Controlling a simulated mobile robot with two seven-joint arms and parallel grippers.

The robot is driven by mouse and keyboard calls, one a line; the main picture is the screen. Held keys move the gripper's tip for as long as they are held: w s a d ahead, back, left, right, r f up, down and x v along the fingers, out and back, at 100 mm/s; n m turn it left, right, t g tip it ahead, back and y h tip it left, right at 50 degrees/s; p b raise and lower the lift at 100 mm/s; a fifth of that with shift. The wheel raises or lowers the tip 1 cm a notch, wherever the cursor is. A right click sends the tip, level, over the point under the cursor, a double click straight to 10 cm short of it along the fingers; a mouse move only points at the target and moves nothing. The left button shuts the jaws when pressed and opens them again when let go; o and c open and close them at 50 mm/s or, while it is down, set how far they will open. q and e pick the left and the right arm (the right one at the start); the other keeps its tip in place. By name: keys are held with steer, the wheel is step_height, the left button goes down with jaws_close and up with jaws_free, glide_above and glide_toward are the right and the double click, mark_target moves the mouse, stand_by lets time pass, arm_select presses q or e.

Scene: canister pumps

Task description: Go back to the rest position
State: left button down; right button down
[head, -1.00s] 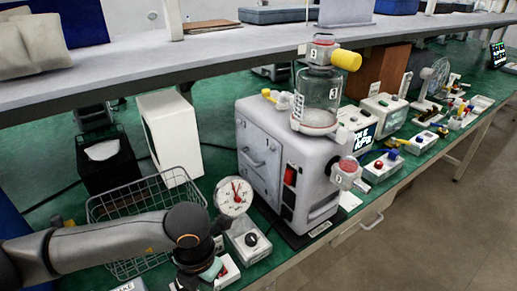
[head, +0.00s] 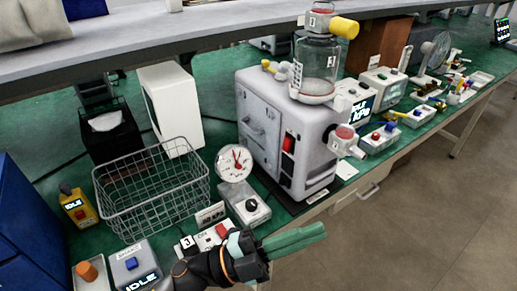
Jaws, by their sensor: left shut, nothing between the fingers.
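My left gripper (head: 296,238) shows at the bottom middle of the head view, with green fingers pointing right. The fingers are shut together with nothing between them. It hangs over the front edge of the bench, in front of a small box with a black knob (head: 251,205). The grey-white pump machine (head: 262,140) stands upright behind it, with a clear canister (head: 316,70) and a yellow knob (head: 345,27) on top. The gripper is apart from the machine. My right gripper is out of view.
A wire basket (head: 150,195) stands left of a round dial gauge (head: 235,163). Small control boxes (head: 136,266) line the front left edge. A white panel (head: 170,105) and a black box (head: 112,135) stand behind. The floor (head: 430,230) at right is clear.

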arm_select(q)
steer(key=w+a+f+n+t+y, duration=0.4)
steer(key=a+f+n+t+y, duration=0.3)
steer(key=n, duration=0.3)
steer(key=w+a+f+n+t+y, duration=0.35)
steer(key=a+f+n+y, duration=0.4)
steer(key=f+n, duration=0.25)
steer(key=s+a+f+n+g+y, duration=0.2)
steer(key=s+a+f, duration=0.3)
steer(key=f, duration=0.3)
steer(key=s+a+f+n+g+y, duration=0.3)
steer(key=s+a+f, duration=0.2)
steer(key=s+f, duration=0.3)
steer(key=shift+f, duration=0.65)
steer(key=shift+g, duration=0.25)
